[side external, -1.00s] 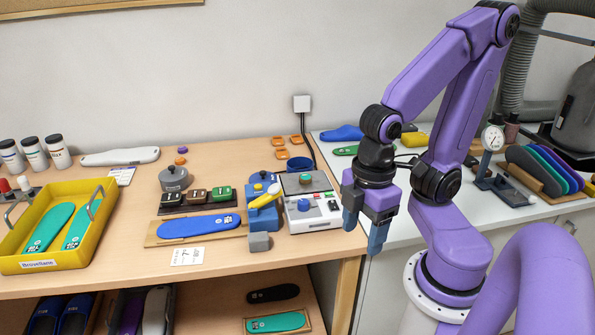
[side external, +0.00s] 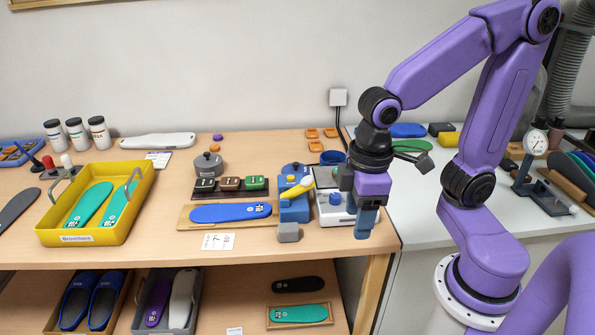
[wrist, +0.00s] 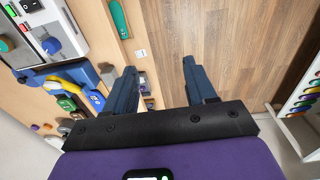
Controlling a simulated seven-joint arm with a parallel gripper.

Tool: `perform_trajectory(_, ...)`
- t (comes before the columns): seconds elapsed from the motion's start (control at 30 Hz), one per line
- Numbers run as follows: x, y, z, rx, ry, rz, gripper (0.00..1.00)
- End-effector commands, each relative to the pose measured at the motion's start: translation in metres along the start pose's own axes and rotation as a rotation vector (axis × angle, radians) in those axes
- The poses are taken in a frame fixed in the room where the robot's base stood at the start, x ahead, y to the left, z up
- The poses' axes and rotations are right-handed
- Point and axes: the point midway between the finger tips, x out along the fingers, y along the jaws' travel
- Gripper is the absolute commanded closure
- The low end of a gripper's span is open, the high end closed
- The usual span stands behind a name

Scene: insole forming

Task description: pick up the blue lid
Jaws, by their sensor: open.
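I cannot make out the lid in the wrist view.
The blue press (side external: 294,207) and a white control box (side external: 335,207) stand just left of my gripper. A blue insole (side external: 230,212) lies on a board. A yellow tray (side external: 140,222) stands farther left.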

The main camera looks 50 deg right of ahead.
Motion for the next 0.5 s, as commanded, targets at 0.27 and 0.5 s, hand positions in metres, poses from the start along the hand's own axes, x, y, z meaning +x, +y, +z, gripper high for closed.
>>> perform_trajectory(0.27, -0.007, 0.065, -0.085, 0.472, 0.004, 0.075, 0.44)
perform_trajectory(0.5, -0.006, 0.137, -0.137, 0.877, 0.015, 0.145, 0.44)
